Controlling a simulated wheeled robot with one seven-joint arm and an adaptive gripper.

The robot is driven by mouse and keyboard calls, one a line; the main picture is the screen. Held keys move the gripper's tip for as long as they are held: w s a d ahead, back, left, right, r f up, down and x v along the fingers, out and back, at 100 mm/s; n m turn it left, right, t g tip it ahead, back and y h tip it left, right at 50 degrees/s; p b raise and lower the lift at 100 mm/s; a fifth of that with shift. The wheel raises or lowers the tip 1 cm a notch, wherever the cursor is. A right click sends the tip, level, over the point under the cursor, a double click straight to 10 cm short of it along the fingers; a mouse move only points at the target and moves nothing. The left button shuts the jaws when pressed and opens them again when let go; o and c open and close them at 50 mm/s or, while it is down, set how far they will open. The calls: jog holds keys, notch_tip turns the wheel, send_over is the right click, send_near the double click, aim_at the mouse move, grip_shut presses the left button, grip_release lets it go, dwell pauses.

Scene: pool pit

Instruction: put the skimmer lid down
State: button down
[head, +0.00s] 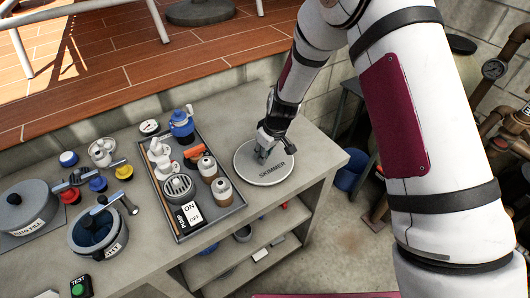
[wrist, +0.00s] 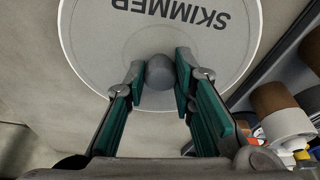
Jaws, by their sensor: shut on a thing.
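My gripper (wrist: 159,84) is shut on this knob, one finger on each side. In the head view my gripper (head: 264,150) points down over the lid.
A grey tray (head: 222,220) with jars, a strainer and an ON/OFF sign stands just left of the lid. Pots (head: 98,235) and small valves are further left. The counter's right edge is close to the lid. A blue bucket (head: 350,172) stands on the floor beyond.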

jog(key=shift+f, duration=0.1)
jog(key=c, duration=1.3)
grip_release()
jog(key=shift+c, duration=0.2)
jog(key=b+v, duration=0.1)
jog(key=v, duration=1.1)
